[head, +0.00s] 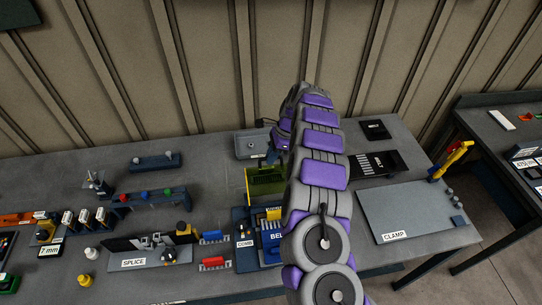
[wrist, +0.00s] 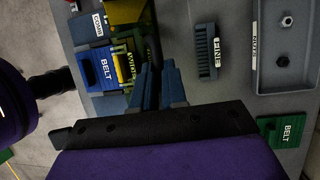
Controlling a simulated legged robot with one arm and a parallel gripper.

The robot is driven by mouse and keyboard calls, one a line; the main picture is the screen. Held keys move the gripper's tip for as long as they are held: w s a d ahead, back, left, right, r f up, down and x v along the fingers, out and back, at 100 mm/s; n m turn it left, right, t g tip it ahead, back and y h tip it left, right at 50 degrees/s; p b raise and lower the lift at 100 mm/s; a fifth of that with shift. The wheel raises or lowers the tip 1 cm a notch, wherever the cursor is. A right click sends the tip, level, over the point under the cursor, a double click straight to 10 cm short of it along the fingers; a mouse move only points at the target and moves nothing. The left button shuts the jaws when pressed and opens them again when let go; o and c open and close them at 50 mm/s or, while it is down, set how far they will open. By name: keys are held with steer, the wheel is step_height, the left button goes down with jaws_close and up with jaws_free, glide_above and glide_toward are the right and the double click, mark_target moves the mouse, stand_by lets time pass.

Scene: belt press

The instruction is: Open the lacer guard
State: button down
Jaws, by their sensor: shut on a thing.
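The lacer guard (head: 265,180), which I take to be the olive-green panel with yellow edges, stands at the middle of the bench in the head view. In the wrist view, a yellow part (wrist: 125,10) of it shows at the top. My gripper (wrist: 157,72) has its blue fingers close together beside the yellow part. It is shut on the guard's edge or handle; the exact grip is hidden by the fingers. In the head view, my arm covers the guard's right side and most of the gripper.
A blue BELT block (wrist: 105,72) and a yellow WIDE comb (wrist: 128,62) lie left of my fingers. A FINE comb (wrist: 207,58) and a grey tray (wrist: 284,88) are to the right. The CLAMP plate (head: 410,212) and SPLICE stand (head: 150,258) flank the middle of the bench.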

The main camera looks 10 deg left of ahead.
steer(key=c, duration=1.4)
jaws_free()
steer(key=shift+c, duration=0.2)
steer(key=shift+d, duration=0.1)
steer(key=v, duration=1.7)
steer(key=shift+p, duration=0.35)
steer(key=shift+w+r, duration=0.1)
